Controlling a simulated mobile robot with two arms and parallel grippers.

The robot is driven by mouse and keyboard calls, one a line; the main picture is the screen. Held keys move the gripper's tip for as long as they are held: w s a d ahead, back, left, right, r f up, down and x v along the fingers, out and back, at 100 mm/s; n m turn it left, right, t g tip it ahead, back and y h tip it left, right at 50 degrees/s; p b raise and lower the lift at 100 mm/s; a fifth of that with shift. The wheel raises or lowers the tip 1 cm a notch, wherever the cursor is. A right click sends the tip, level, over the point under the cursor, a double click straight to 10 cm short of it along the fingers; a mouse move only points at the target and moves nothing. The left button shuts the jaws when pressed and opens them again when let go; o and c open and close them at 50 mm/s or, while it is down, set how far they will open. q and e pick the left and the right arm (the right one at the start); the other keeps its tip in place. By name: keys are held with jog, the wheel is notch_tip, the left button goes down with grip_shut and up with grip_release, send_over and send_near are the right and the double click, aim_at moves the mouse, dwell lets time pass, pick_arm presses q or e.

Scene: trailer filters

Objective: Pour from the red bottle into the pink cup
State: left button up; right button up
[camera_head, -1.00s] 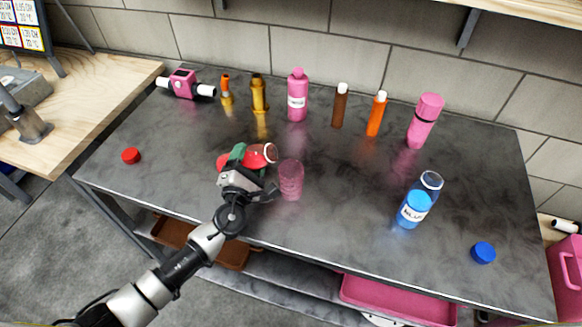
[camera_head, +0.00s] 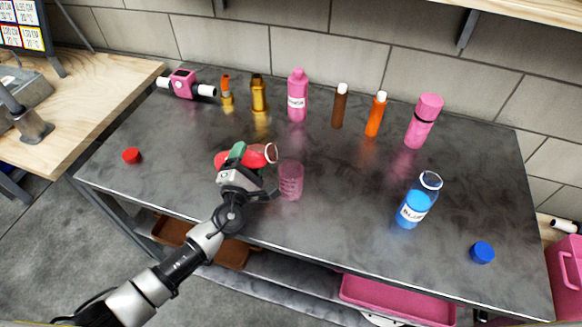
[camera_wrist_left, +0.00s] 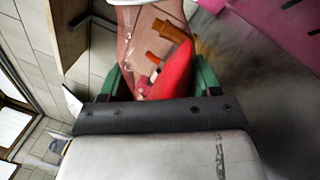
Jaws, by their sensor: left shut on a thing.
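My left gripper (camera_head: 238,160) is shut on the red bottle (camera_head: 257,156), a clear bottle with red liquid in it. The bottle lies tilted far over, close to level, with its open round mouth pointing right. The mouth is just left of and above the pink cup (camera_head: 290,182) in the head view. The cup is see-through and stands upright on the table. I see no stream of liquid between mouth and cup. In the left wrist view the red liquid (camera_wrist_left: 178,70) shows between the green fingers. My right gripper is not in view.
The dark table (camera_head: 340,235) has a red cap (camera_head: 131,156) at left. A blue bottle (camera_head: 413,207) and a blue cap (camera_head: 482,252) are at right. Several bottles, including a pink one (camera_head: 297,95), stand along the back. Table around the cup is clear.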

pick_arm(q)
jog(key=shift+a+r+m+p, duration=0.15)
jog(key=shift+r+m+p, duration=0.2)
jog(key=shift+m, duration=0.25)
dwell(0.7)
jog(key=shift+w+a+m+h, duration=0.15)
jog(key=shift+m+h, duration=0.25)
jog(key=shift+m, duration=0.5)
dwell(1.6)
jog(key=shift+d+r+m+h+p, duration=0.15)
jog(key=shift+d+r+m+p, duration=0.1)
jog(key=shift+r+m+p, duration=0.4)
jog(key=shift+d+r+m+h+p, duration=0.2)
jog(key=shift+r+m+p, duration=0.15)
jog(key=shift+m+p, duration=0.55)
dwell(2.6)
